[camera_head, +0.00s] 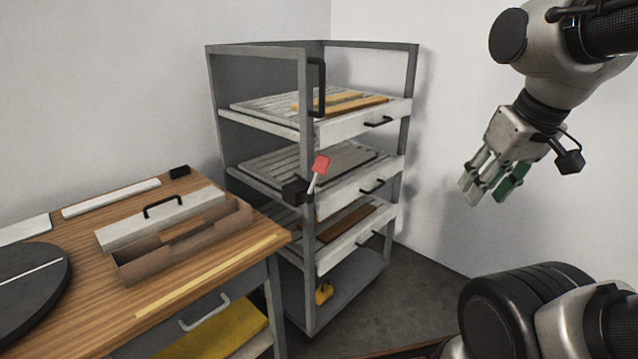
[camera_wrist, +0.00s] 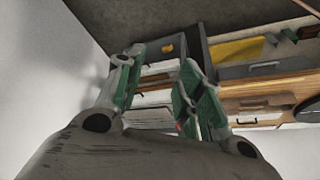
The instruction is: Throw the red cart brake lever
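The red cart brake lever (camera_head: 321,167) has a red block head on a short pale rod. It is fixed to a dark block (camera_head: 294,191) on the near post of the grey cart (camera_head: 308,262), with the rod tilted up. My gripper (camera_head: 484,192) hangs in the air to the right of the cart, well apart from the lever. The wrist view shows the two green-padded fingers (camera_wrist: 160,86) spread with a gap between them and nothing held. In the wrist view a small red spot shows by the right finger; I cannot tell if it is the lever.
The cart's shelves hold trays with slats (camera_head: 365,112), and a black upright handle (camera_head: 318,86) stands on the near post. A wooden table (camera_head: 205,262) with a brown open box (camera_head: 185,243) is at left. The space between my gripper and the cart looks free.

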